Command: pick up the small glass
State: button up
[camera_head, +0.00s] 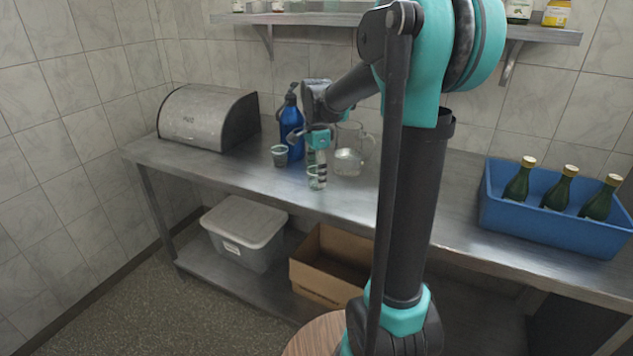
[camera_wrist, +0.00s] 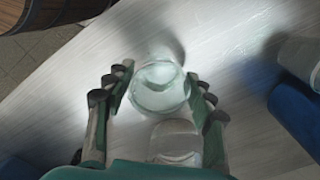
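A small clear glass (camera_head: 317,183) stands on the steel counter, below and at my gripper (camera_head: 316,170). In the wrist view the round glass (camera_wrist: 158,88) lies between the two fingertips of my gripper (camera_wrist: 158,92). The fingers are spread, with a narrow gap at the left finger; the right finger is very close to the glass, and I cannot tell whether it touches. A second pale, see-through shape (camera_wrist: 176,140) shows between the fingers nearer the palm; I cannot tell what it is. My gripper partly hides the glass in the head view.
A grey cup (camera_head: 280,156) and a blue bottle (camera_head: 291,122) stand left of my gripper. A glass jug (camera_head: 348,160) stands close on the right. A bread bin (camera_head: 205,118) is farther left. A blue crate (camera_head: 545,220) with green bottles is far right. The front counter edge is near.

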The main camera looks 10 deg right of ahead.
jog(key=c, duration=0.8)
jog(key=shift+r, duration=0.2)
